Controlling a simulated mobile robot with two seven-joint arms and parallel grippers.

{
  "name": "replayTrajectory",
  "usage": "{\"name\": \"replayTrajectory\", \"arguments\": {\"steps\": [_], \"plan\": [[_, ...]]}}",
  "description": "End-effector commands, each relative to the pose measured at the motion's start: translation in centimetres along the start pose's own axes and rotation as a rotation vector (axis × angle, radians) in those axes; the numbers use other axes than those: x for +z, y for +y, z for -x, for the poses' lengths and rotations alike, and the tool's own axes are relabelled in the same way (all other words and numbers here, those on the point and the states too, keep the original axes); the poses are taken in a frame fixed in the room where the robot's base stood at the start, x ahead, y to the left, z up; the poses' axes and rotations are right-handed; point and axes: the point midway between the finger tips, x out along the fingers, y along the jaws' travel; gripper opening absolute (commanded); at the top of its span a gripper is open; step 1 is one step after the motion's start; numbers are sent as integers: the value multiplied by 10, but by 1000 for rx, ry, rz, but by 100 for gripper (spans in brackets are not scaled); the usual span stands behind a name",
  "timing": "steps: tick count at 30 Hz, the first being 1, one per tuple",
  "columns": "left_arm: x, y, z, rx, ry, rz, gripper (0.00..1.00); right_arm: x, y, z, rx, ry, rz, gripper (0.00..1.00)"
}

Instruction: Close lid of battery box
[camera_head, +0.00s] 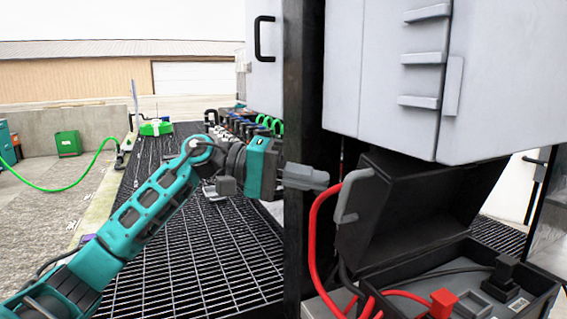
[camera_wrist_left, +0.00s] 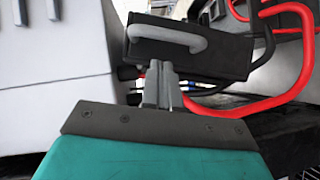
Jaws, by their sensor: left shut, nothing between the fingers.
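The battery box (camera_head: 530,288) is black and stands at the lower right of the head view, with cables and a red terminal cap inside. Its black lid (camera_head: 420,205) is raised and tilted back, with a grey handle (camera_head: 352,197) on its left side. In the left wrist view the lid (camera_wrist_left: 200,58) and its handle (camera_wrist_left: 168,36) are just beyond the fingers. My left gripper (camera_head: 326,178) is shut and empty, a little left of the handle; in the left wrist view its fingertips (camera_wrist_left: 160,72) overlap the lid's lower edge, and I cannot tell whether they touch. My right gripper is not in view.
A grey cabinet (camera_head: 400,70) hangs above the lid, and a dark post (camera_head: 303,100) stands behind my left gripper. Red cables (camera_head: 316,240) loop beside the lid's left side. Dark grating (camera_head: 200,260) covers the floor at left.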

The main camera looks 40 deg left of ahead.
Motion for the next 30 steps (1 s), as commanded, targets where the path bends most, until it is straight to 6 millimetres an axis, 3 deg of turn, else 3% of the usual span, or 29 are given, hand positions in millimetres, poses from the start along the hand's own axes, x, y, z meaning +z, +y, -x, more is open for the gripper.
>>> {"name": "replayTrajectory", "arguments": {"steps": [7, 30], "plan": [[17, 0, -16, -1, -1, 1, 0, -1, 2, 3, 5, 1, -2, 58], [27, 3, -23, -35, 0, -52, 0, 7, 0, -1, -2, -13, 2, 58]]}}
